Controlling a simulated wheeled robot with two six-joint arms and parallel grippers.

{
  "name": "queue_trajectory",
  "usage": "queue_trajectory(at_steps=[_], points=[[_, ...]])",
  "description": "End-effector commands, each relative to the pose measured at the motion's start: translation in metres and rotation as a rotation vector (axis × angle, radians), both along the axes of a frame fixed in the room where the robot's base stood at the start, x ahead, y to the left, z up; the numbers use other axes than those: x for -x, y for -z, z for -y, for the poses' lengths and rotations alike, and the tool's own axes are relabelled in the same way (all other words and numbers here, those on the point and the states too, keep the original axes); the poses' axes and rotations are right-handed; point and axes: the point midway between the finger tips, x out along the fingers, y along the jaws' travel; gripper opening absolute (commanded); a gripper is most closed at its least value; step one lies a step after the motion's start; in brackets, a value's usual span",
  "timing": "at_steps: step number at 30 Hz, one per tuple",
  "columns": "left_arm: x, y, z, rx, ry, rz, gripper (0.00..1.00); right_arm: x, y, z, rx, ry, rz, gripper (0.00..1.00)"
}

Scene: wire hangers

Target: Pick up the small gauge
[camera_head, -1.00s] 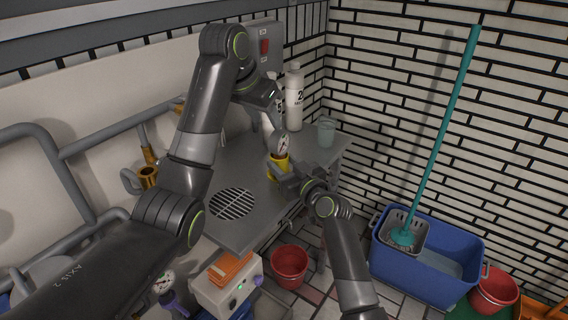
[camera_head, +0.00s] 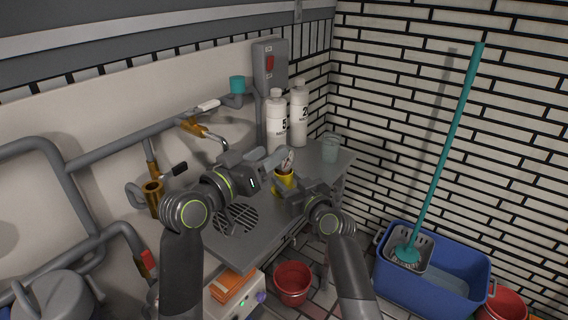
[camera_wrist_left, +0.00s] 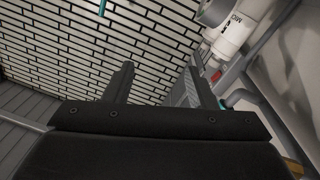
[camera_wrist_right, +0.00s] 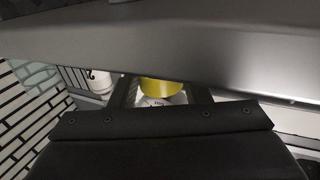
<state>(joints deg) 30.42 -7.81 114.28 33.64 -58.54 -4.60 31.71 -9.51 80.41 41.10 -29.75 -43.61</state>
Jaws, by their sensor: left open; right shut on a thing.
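The small gauge (camera_head: 288,158) has a round white dial in the head view, just above a yellow piece (camera_head: 284,183). I cannot tell whether the two are joined. My right gripper (camera_head: 284,187) is shut on the yellow piece, which shows between its fingers in the right wrist view (camera_wrist_right: 160,88). My left gripper (camera_head: 280,156) points right, close beside the dial, partly overlapping it in the head view. Its fingers are apart and empty in the left wrist view (camera_wrist_left: 160,84); the gauge is not visible there.
White bottles (camera_head: 299,115) and a grey switch box (camera_head: 270,66) stand behind the grippers. A translucent cup (camera_head: 330,148) is on the metal worktop (camera_head: 253,240). Pipes with brass valves (camera_head: 153,197) run at left. A red bucket (camera_head: 292,283) is on the floor.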

Motion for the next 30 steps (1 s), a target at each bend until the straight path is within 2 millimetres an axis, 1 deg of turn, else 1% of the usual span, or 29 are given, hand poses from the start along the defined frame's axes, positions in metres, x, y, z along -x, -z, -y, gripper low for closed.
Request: queue_trajectory(at_steps=[1, 3, 9, 12, 16, 24, 30], points=[[0.005, 0.011, -0.007, -0.031, 0.012, 0.030, 0.51, 0.000, 0.001, 0.000, 0.001, 0.000, -0.001, 0.21], [0.002, 0.023, -0.010, -0.080, 0.014, 0.072, 0.51, 0.000, 0.001, 0.000, 0.001, 0.000, -0.001, 0.21], [-0.029, 0.058, -0.018, -0.224, -0.038, 0.142, 0.51, 0.000, 0.000, 0.000, 0.001, 0.000, -0.001, 0.21], [-0.037, 0.067, -0.020, -0.266, -0.054, 0.159, 0.51, 0.000, 0.000, 0.000, 0.001, 0.000, -0.001, 0.21], [-0.047, 0.071, -0.017, -0.286, -0.062, 0.169, 0.51, 0.000, 0.001, 0.000, 0.001, 0.000, -0.001, 0.21], [-0.080, 0.070, 0.008, -0.288, -0.060, 0.169, 0.51, 0.000, 0.001, 0.000, 0.001, 0.000, -0.001, 0.21], [-0.094, 0.071, 0.017, -0.287, -0.061, 0.168, 0.51, 0.000, 0.001, 0.000, 0.001, 0.000, -0.001, 0.21]])
